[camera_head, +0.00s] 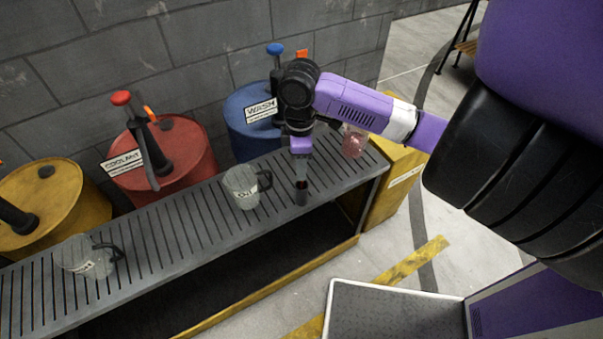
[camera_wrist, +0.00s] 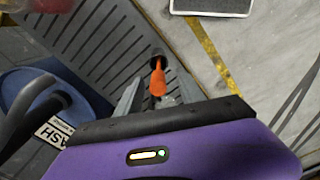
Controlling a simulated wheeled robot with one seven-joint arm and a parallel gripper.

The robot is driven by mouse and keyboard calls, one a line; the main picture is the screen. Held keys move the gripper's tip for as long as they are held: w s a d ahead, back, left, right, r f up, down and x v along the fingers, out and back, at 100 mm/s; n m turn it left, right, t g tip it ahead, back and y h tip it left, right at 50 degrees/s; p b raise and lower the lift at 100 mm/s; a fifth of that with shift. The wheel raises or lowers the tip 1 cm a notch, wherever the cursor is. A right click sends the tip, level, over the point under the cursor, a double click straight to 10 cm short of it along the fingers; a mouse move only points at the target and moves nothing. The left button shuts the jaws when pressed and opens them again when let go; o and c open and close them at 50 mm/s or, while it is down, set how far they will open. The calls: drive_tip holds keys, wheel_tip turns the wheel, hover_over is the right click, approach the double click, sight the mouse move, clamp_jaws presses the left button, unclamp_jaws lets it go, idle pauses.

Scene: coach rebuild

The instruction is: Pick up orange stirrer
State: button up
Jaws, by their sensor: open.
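The orange stirrer (camera_wrist: 158,82) shows in the wrist view, its end in a small dark round holder (camera_wrist: 157,54). My gripper (camera_wrist: 160,74) is open, with one finger on each side of the stirrer; whether either finger touches it I cannot tell. In the head view my gripper (camera_head: 301,168) points down over the front edge of the slatted rack, just above the dark holder (camera_head: 301,194). The stirrer is hidden there behind my gripper.
Blue (camera_head: 245,138), red (camera_head: 190,160) and yellow (camera_head: 65,200) drums with pumps stand behind.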

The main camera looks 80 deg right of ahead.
wheel_tip(320, 180, down, 6)
drive_tip(key=shift+s+d+r+p, duration=0.1)
drive_tip(key=shift+s+p, duration=0.05)
drive_tip(key=shift+p, duration=0.35)
drive_tip(key=shift+c, duration=0.5)
clamp_jaws()
